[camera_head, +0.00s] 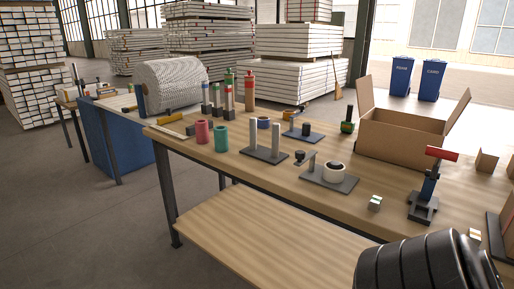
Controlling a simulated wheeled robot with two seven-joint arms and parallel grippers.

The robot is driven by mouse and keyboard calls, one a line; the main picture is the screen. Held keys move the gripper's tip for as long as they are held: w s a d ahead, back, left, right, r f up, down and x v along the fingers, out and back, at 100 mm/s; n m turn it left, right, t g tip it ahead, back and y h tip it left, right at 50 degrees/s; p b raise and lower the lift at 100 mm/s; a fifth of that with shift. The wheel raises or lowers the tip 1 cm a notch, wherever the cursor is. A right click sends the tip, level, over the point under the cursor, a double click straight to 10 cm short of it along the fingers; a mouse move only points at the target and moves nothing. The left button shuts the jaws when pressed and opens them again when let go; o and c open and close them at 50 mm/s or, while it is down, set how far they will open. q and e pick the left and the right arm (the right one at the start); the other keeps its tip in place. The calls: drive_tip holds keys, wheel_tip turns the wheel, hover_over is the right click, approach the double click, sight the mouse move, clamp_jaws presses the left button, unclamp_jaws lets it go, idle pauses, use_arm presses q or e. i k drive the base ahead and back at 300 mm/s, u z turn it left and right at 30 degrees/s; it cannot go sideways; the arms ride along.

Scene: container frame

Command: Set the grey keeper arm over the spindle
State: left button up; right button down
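A dark grey base plate (348,187) lies near the middle of the table. A white roll with a dark centre (334,171) sits on it; the spindle itself is not clearly distinguishable inside the roll. The grey keeper arm (307,161) is at the plate's left back corner. It points away from the roll to the left, with a black knob (299,155) at its outer end, so it is not over the roll's centre. No gripper shows in this view.
Left of the plate stands a base with two pale posts (265,154). Red (203,132) and green (221,138) cylinders stand farther left. An open cardboard box (400,135) is behind. A red-topped dark stand (428,190) and small silver block (375,203) are to the right.

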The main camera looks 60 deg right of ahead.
sight(301, 156)
drive_tip(key=z, duration=0.7)
drive_tip(key=i, duration=1)
drive_tip(key=z, duration=1)
